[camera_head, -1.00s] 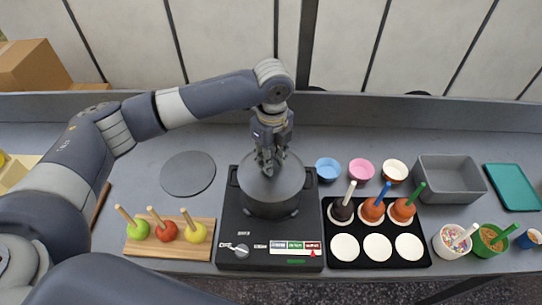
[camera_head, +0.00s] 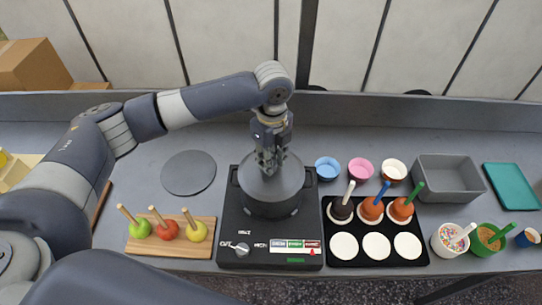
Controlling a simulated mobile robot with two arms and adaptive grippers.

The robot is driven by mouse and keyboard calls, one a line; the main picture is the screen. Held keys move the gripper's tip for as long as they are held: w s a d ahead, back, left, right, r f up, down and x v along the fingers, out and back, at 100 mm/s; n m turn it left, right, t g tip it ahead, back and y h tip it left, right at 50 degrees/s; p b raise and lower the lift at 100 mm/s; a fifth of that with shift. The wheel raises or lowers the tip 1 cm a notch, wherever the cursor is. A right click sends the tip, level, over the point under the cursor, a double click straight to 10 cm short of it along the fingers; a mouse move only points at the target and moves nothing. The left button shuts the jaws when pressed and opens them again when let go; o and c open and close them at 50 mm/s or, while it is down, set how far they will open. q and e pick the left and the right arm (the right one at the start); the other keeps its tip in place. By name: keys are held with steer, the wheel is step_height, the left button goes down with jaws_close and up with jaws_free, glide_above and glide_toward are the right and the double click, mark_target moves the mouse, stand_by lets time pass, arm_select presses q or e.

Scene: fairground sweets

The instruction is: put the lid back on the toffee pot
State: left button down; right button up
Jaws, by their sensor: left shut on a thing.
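The dark grey toffee pot (camera_head: 271,207) stands on the black hot plate (camera_head: 240,215) in the middle of the counter. Its grey lid (camera_head: 285,178) lies over the pot's mouth and looks level. I cannot tell whether it is fully seated all round. My left gripper (camera_head: 269,170) points straight down over the middle of the lid and is shut on the lid's knob, which the fingers hide. The inside of the pot is hidden. My right gripper is not in view.
A round grey mat (camera_head: 188,172) lies left of the pot. A wooden board (camera_head: 170,238) with apples on sticks is at front left. A black tray (camera_head: 350,258) with dipped apples and white discs is to the right, with paper cups (camera_head: 361,168) behind. A grey bin (camera_head: 450,180) stands farther right.

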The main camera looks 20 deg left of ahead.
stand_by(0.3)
arm_select(q)
steer(key=c, duration=1.2)
jaws_free()
steer(key=shift+c, duration=0.2)
steer(key=shift+o, duration=0.6)
steer(key=o, duration=0.4)
steer(key=shift+c, duration=0.2)
steer(key=shift+r+p, duration=1.2)
steer(key=shift+r, duration=2.3)
